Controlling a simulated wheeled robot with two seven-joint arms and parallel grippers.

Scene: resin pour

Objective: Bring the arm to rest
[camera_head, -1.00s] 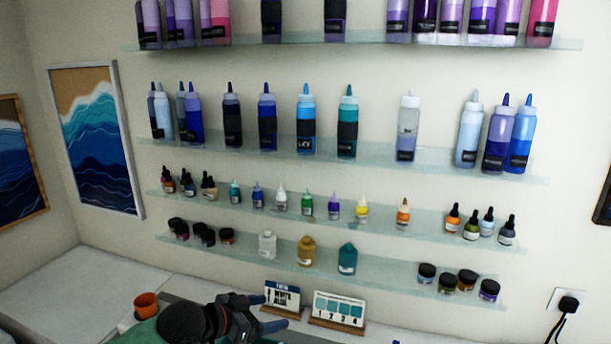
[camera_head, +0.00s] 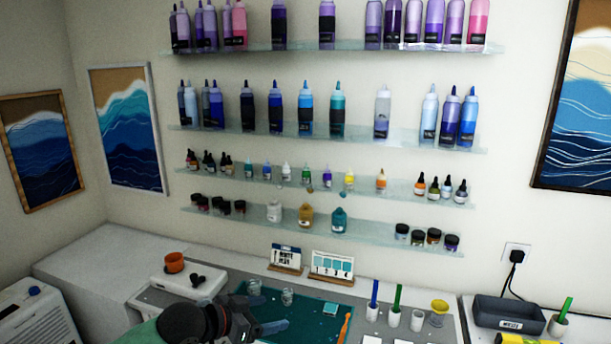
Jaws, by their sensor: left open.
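My left arm comes in at the bottom, with its dark wrist and left gripper (camera_head: 268,327) over the near left part of the bench. The gripper's jaws are open and I see nothing held between them. The lower part of the arm is cut off by the picture edge. My right gripper is not in view.
The green mat (camera_head: 310,312) holds clear cups (camera_head: 287,296). An orange cup (camera_head: 174,262) stands on a white device at the left. Blue and green pens (camera_head: 397,298) and a yellow cup (camera_head: 439,307) stand right of the mat, near a dark tray (camera_head: 507,313). Shelves of bottles line the wall.

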